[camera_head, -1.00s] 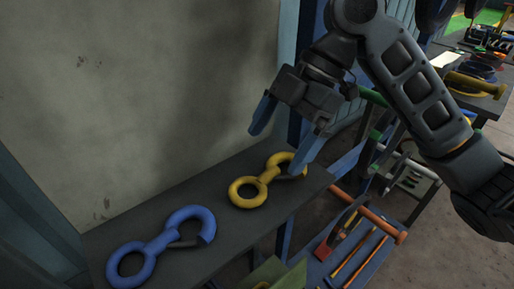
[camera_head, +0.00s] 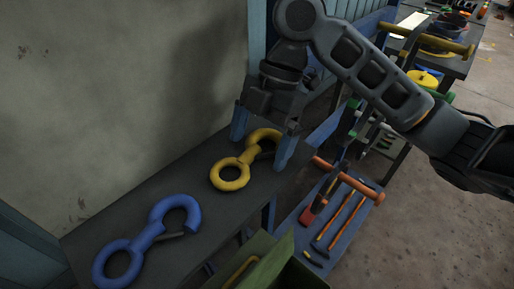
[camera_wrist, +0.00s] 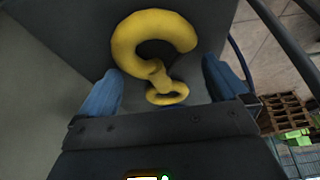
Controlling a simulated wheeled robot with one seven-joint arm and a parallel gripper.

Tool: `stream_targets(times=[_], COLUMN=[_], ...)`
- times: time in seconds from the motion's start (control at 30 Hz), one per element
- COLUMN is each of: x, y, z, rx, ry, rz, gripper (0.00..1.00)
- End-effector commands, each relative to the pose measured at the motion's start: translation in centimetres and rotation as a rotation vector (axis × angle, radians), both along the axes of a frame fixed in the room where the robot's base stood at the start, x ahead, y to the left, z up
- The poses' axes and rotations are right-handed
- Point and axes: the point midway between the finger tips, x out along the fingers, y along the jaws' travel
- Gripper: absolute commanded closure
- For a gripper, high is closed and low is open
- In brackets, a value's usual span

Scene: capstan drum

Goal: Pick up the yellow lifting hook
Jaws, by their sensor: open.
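The yellow lifting hook (camera_head: 230,174) lies flat on the dark shelf (camera_head: 190,170), its ring toward the front left and its curved hook end toward the back right. My gripper (camera_head: 261,143) is open above the hook end, with one blue finger on each side of it. In the wrist view the yellow hook (camera_wrist: 150,40) lies ahead of and between the two blue fingers (camera_wrist: 163,88), its ring nearest the gripper body. I see no contact between fingers and hook. Part of the hook end is hidden behind the right finger in the head view.
A blue lifting hook (camera_head: 150,235) lies on the same shelf at the front left. A wall (camera_head: 120,80) rises behind the shelf. A lower blue shelf (camera_head: 330,225) holds orange-handled tools on the right. A green box (camera_head: 285,270) stands in front.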

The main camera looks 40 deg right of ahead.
Motion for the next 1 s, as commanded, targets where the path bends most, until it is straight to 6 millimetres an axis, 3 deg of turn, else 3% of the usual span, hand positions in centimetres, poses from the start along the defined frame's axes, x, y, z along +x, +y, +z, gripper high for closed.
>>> stream_targets(times=[0.2,0.9,1.0], x=[0.01,0.0,0.01], y=[0.01,0.02,0.02], z=[-0.03,0.02,0.09], rx=[0.0,0.001,0.001], ry=[0.0,0.0,-0.001], rz=[0.0,0.0,0.001], gripper=[0.02,0.69,0.72])
